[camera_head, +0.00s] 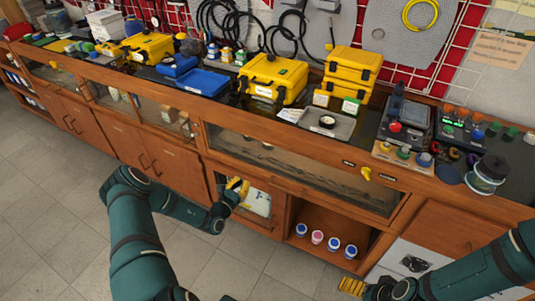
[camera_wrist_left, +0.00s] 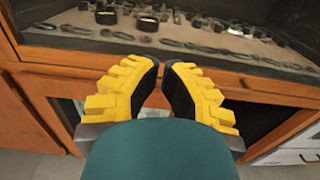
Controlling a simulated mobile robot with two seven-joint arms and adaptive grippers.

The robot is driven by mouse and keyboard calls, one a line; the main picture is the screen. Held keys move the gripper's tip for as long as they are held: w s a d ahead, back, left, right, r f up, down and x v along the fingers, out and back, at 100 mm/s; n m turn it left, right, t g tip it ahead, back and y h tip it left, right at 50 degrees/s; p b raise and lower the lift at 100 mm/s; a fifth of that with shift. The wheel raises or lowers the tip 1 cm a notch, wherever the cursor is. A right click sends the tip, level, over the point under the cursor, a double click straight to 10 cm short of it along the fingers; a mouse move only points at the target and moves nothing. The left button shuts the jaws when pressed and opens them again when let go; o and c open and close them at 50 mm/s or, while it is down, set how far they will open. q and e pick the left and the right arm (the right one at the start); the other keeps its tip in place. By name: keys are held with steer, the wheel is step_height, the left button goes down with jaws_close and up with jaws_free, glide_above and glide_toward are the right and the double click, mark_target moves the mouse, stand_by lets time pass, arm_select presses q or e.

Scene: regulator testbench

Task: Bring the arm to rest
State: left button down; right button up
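My left gripper (camera_head: 238,187) is in front of the lower cabinet, below the bench top, in the head view. In the left wrist view its two yellow fingers with black pads (camera_wrist_left: 163,72) lean towards each other with a narrow empty gap between them. No object shows in it. My right gripper (camera_head: 351,286) is low at the bottom right of the head view, beside the open shelf. Only its yellow finger part shows clearly, and I cannot see whether its fingers are apart. Both arms are dark green and reach down in front of the bench.
The long wooden bench (camera_head: 345,164) carries yellow cases (camera_head: 272,80), a blue tray (camera_head: 203,82), and a tester with a red knob (camera_head: 395,127). Several small jars stand on the open shelf (camera_head: 322,220). The glass-fronted drawer (camera_wrist_left: 200,36) is close ahead of my left gripper. The tiled floor (camera_head: 50,200) is clear at left.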

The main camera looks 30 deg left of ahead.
arm_select(q)
steer(key=s+d+r+m+g+h, duration=0.1)
steer(key=s+d+m+g+h, duration=0.2)
steer(key=d, duration=0.5)
steer(key=s+d+m+g+h, duration=0.2)
steer(key=d+m+g+h, duration=0.25)
steer(key=d, duration=0.35)
steer(key=s+d+r+m+g+h, duration=0.1)
steer(key=s+d+m+g+h, duration=0.1)
steer(key=d+m+h, duration=0.45)
steer(key=s+d+f+m+g+y, duration=0.1)
steer(key=s+d+m+g+y, duration=0.3)
steer(key=s, duration=0.3)
steer(key=s+d+m+g+y, duration=0.2)
steer(key=s+d+m+g, duration=0.1)
steer(key=s+m+g, duration=0.35)
steer(key=r+m+t+y, duration=0.1)
steer(key=m, duration=0.2)
steer(key=s+r+m+t+y, duration=0.1)
steer(key=r+m+y, duration=0.1)
steer(key=m, duration=0.1)
steer(key=s+r+m+t+y, duration=0.1)
steer(key=r+m, duration=0.1)
steer(key=m, duration=0.1)
steer(key=shift+d+m+t, duration=0.1)
steer(key=shift+m+t, duration=0.2)
steer(key=shift+m, duration=0.05)
